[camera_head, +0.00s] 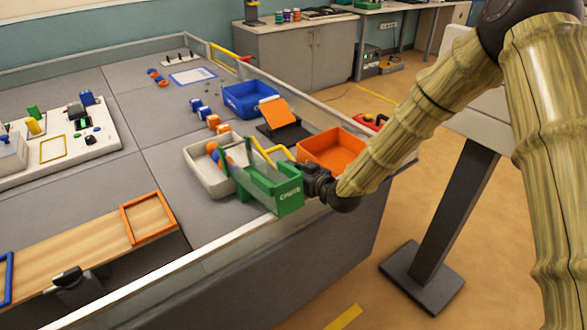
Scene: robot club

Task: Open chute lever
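The green chute (278,194), with white lettering on its front, stands near the front right edge of the table. A bent yellow bar (268,150), which looks like its lever, shows just behind and above the chute. My gripper (311,176) is dark and sits at the right end of the chute, close to the yellow bar. Its fingers are small and partly lost against the chute, so I cannot tell whether they are open or touch anything. Orange and blue balls (213,150) show at the chute's left end, over a white tray (196,176).
An orange bin (334,146) stands right behind my gripper. A blue bin (238,101) and a black stand with an orange ramp (278,114) are farther back. The grey tabletop is free left of the white tray.

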